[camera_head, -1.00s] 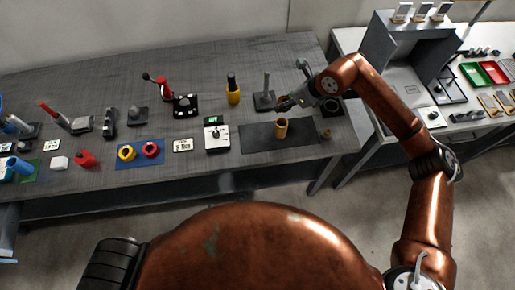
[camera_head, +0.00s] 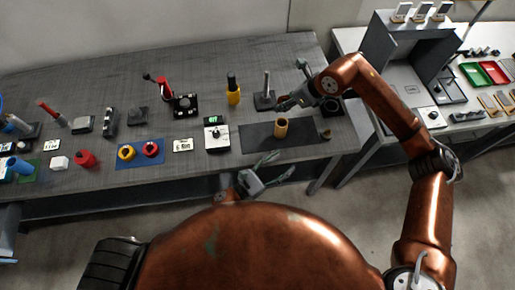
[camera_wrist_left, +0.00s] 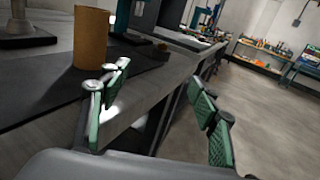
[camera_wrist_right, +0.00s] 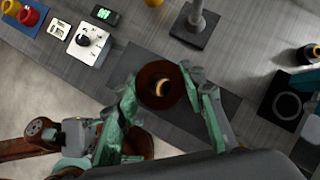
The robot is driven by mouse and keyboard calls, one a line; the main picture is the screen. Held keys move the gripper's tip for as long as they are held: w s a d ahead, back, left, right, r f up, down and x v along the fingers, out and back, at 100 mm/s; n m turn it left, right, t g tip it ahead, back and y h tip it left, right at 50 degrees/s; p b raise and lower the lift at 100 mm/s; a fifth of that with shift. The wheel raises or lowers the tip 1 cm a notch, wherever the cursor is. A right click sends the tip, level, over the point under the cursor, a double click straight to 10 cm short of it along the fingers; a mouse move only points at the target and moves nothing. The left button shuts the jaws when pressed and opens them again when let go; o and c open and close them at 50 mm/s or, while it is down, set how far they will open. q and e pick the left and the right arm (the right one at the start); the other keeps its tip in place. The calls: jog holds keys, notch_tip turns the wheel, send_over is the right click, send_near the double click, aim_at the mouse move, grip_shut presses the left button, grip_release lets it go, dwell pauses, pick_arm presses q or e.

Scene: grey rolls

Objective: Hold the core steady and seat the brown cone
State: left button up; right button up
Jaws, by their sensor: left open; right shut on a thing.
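The core (camera_head: 282,129), a tan upright tube, stands on the dark mat in the head view. It also stands beyond the fingers in the left wrist view (camera_wrist_left: 91,38). My right gripper (camera_head: 284,104) is shut on the brown cone (camera_wrist_right: 150,96), whose hollow ring shows between the fingers in the right wrist view. A paler curved edge shows inside the ring. I cannot tell whether the cone touches the core. My left gripper (camera_head: 273,170) is open and empty, in front of the table edge and below the core in the head view.
The dark mat (camera_head: 255,142) lies near the table's front edge. A small brown piece (camera_head: 326,135) sits right of it. A white box with a knob (camera_head: 216,137) stands left, and a grey post on a base (camera_head: 265,99) behind. Open floor lies in front.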

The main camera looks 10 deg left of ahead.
aim_at(277, 130)
pick_arm(q)
jog(key=w+a+y, duration=0.1)
jog(key=a, duration=0.2)
jog(key=w+a+r+n+t, duration=0.1)
jog(key=a, duration=0.2)
jog(key=w+a+r+n+t+y, duration=0.1)
jog(key=a, duration=0.2)
jog(key=shift+w+y, duration=0.15)
jog(key=shift+y, duration=0.15)
jog(key=shift+w, duration=0.2)
jog(key=x, duration=1.1)
jog(key=shift+w+d, duration=0.1)
jog(key=shift+w, duration=0.15)
jog(key=c, duration=1.2)
jog(key=shift+c, duration=0.3)
pick_arm(e)
notch_tip(277, 130, down, 8)
jog(key=shift+r, duration=0.25)
jog(key=shift+f, duration=0.5)
